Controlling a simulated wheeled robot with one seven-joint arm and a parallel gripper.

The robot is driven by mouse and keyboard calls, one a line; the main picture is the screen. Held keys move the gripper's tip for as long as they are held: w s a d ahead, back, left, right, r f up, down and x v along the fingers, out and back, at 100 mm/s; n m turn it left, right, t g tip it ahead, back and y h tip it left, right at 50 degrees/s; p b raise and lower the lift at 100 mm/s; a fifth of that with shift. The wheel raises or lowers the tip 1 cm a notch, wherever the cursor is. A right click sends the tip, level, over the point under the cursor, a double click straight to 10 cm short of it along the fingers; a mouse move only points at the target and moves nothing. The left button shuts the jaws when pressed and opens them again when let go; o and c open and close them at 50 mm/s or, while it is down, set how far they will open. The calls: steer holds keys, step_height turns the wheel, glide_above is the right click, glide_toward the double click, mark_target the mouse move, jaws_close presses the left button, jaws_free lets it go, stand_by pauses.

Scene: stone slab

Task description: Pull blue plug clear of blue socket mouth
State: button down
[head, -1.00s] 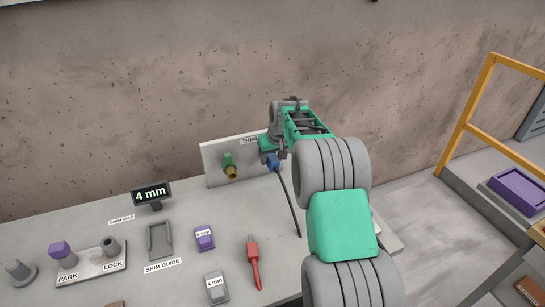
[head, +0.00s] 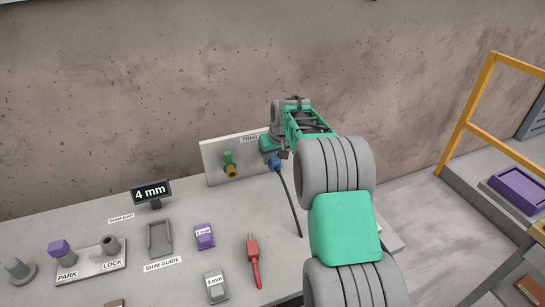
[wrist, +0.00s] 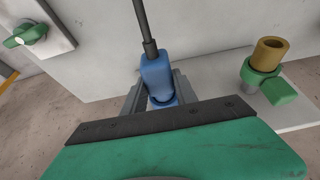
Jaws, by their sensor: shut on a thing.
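The blue plug (head: 274,165) is at the right end of the upright white panel, with a dark cable hanging from it to the slab. In the wrist view the blue plug (wrist: 157,75) sits between the grey fingers of my gripper (wrist: 160,98), which is shut on it. In the head view my gripper (head: 271,152) is at the panel, partly hidden by my own arm. A blue rim shows at the plug's lower end in the wrist view; I cannot tell whether it belongs to the blue socket. The socket mouth is not clearly visible.
A red-handled tool (head: 253,262), a purple block (head: 204,237), a shim guide (head: 160,240) and a 4 mm display (head: 151,194) occupy the slab. A yellow rail (head: 467,125) stands right.

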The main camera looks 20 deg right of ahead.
mark_target(277, 162)
steer(key=shift+s+b, duration=0.6)
steer(key=shift+s, duration=0.85)
steer(key=shift+s+r+p, duration=0.3)
steer(key=shift+s+r, duration=1.25)
